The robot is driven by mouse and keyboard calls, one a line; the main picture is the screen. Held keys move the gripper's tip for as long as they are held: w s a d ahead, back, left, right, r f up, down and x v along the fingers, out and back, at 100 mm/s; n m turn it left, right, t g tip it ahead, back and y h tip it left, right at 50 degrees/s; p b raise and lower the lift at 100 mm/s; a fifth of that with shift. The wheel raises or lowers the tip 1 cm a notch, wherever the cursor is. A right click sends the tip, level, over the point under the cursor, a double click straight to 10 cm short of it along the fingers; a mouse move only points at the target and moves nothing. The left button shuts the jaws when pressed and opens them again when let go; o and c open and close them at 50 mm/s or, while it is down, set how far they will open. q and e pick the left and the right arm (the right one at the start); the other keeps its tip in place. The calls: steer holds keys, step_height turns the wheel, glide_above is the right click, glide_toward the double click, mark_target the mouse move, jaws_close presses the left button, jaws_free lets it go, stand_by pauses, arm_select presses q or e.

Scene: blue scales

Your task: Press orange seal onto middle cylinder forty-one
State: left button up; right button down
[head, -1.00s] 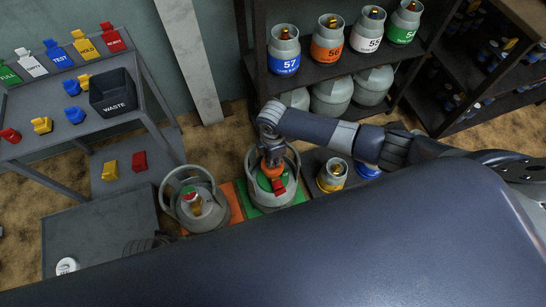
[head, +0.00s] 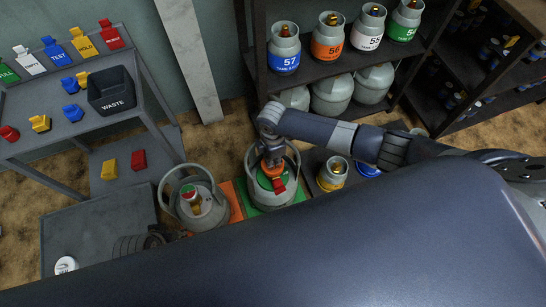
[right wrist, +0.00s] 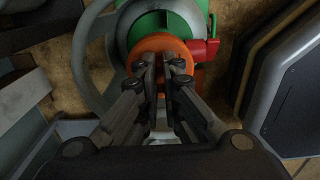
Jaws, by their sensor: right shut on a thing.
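The middle grey cylinder (head: 262,196) stands on a green patch in the head view; its number cannot be read. Its top is green, with a red piece (head: 280,186) at the valve, also visible in the right wrist view (right wrist: 205,51). My right gripper (head: 272,160) points down inside the collar. It is shut on the round orange seal (right wrist: 161,43), which sits at the valve top. The fingers hide part of the seal, so I cannot tell how fully it is seated. My left arm's dark end (head: 148,242) shows low at the left; its jaws cannot be made out.
A grey cylinder (head: 207,210) with a carrying collar stands close on the left, a small yellow-banded one (head: 332,174) on the right. A shelf of numbered cylinders (head: 284,48) is behind. A grey cart (head: 60,140) holds tags and a black waste bin (head: 112,92).

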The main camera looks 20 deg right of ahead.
arm_select(q)
steer(key=shift+r, duration=0.15)
arm_select(e)
steer(key=shift+f, duration=0.15)
steer(key=c, duration=1.7)
jaws_free()
arm_select(q)
steer(key=shift+r, duration=0.2)
steer(key=shift+s+f, duration=0.1)
